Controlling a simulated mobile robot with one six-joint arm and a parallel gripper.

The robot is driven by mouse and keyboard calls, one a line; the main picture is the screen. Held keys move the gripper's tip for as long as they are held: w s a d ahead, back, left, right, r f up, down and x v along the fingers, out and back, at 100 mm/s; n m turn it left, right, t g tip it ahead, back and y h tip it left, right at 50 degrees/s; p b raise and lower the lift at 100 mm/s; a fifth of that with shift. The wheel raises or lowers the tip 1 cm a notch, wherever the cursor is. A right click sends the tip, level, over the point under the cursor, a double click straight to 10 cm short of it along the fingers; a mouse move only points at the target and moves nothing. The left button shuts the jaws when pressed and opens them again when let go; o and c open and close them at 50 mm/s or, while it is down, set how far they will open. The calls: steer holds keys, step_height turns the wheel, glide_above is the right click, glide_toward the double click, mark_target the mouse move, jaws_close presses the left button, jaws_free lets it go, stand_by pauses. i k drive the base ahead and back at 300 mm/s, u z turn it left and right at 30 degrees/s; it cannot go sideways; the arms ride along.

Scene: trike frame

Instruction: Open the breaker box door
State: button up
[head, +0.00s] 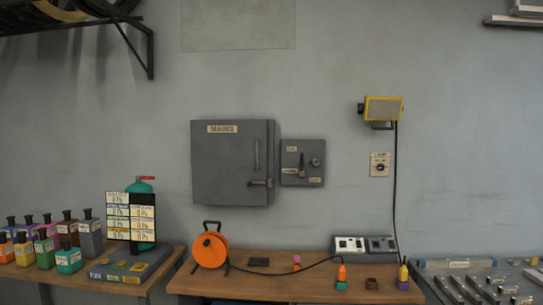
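The breaker box is a grey metal cabinet on the wall, left of the middle in the head view. Its door (225,170) looks shut and carries a label (222,129) that seems to read "MAINS". A vertical bar handle (256,154) is near the door's right edge. A dark horizontal latch lever (260,183) sits below it at the lower right. My gripper is not in view.
A smaller grey switch box (302,162) is on the wall just right of the cabinet. Below is a wooden bench (300,289) with an orange cable reel (210,250). Bottles (68,259) and a chart stand (130,216) are at left. The wall before the door looks unobstructed.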

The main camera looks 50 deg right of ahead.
mark_target(226, 154)
steer(key=z, duration=0.35)
steer(key=i, duration=1.2)
steer(key=u, duration=0.3)
